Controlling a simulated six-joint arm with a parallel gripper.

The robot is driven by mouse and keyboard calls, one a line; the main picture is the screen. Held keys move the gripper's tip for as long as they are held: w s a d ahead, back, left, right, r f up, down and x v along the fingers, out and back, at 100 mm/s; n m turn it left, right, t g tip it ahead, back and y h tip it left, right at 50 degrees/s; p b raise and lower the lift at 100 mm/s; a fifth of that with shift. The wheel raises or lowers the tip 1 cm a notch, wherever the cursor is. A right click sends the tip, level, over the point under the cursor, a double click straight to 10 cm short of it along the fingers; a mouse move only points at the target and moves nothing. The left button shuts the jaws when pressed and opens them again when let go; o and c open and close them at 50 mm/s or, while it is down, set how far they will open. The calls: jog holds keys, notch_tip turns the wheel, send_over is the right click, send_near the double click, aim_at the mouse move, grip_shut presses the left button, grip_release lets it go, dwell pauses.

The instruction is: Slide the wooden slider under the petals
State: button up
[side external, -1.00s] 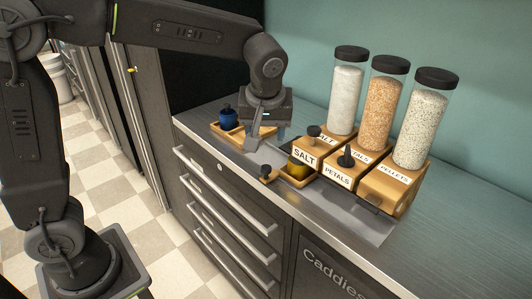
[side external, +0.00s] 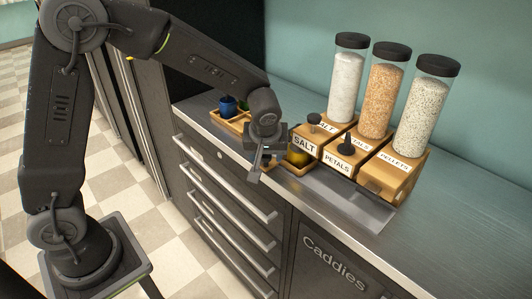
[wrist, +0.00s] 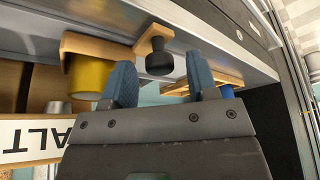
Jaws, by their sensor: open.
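The wooden slider (wrist: 152,36) with its black knob (wrist: 158,62) shows in the wrist view, lined up between my fingers. In the side view my gripper mostly hides it. My gripper (side external: 258,170) is open and low over the counter's front, left of the yellow cup (side external: 297,157). In the wrist view the two blue fingertips (wrist: 161,72) appear on either side of the knob; I cannot tell whether they reach around it. The petals dispenser (side external: 338,163) stands in the middle of three, under an orange-filled canister (side external: 382,98).
The salt dispenser (side external: 305,144) stands left of petals, and the pellets dispenser (side external: 404,168) right. A wooden tray with a blue cup (side external: 228,106) lies behind my gripper.

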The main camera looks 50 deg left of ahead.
jog(key=shift+f, duration=0.15)
grip_shut()
dwell(0.4)
